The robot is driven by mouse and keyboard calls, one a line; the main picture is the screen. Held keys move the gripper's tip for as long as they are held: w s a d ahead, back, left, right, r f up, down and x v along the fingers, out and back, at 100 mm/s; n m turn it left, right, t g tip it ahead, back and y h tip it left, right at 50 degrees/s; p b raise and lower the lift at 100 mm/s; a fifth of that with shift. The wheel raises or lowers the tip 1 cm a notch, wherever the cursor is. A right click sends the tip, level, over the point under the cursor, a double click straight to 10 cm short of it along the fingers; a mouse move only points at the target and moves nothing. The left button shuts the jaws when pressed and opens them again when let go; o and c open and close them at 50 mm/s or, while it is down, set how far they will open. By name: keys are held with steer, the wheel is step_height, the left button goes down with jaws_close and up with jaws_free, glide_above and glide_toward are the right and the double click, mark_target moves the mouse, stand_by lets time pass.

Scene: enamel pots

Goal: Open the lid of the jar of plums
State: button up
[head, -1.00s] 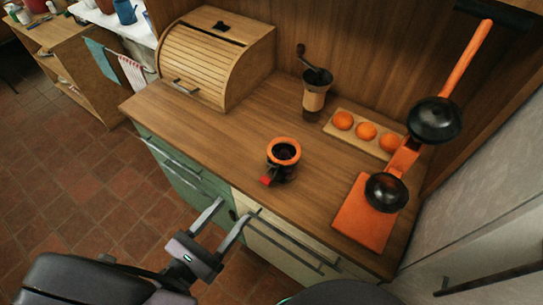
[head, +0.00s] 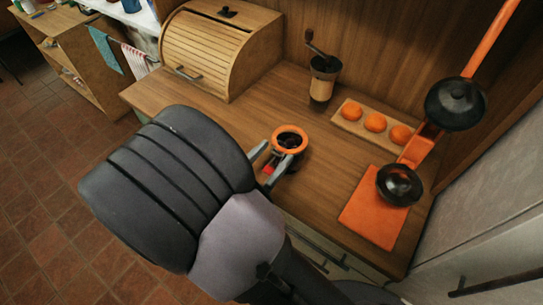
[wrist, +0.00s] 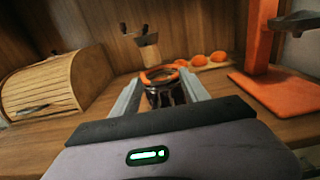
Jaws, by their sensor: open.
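The jar of plums (head: 290,138) stands upright on the wooden counter, with an orange ring around its top and dark contents showing through the glass. A small red tab (head: 268,170) shows low on its near side in the head view. In the wrist view the jar (wrist: 166,94) is straight ahead, between my fingers. My gripper (head: 279,152) is open, one finger on each side of the jar's near part. I cannot tell whether either finger touches the glass. My arm hides part of the counter's front in the head view.
A wooden bread box (head: 215,50) stands at the back left. A coffee grinder (head: 322,80) and a board with orange rounds (head: 375,123) are behind the jar. An orange stand with black pans (head: 372,212) is at the right. Counter to the jar's left is clear.

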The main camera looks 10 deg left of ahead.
jaws_close()
stand_by(1.3)
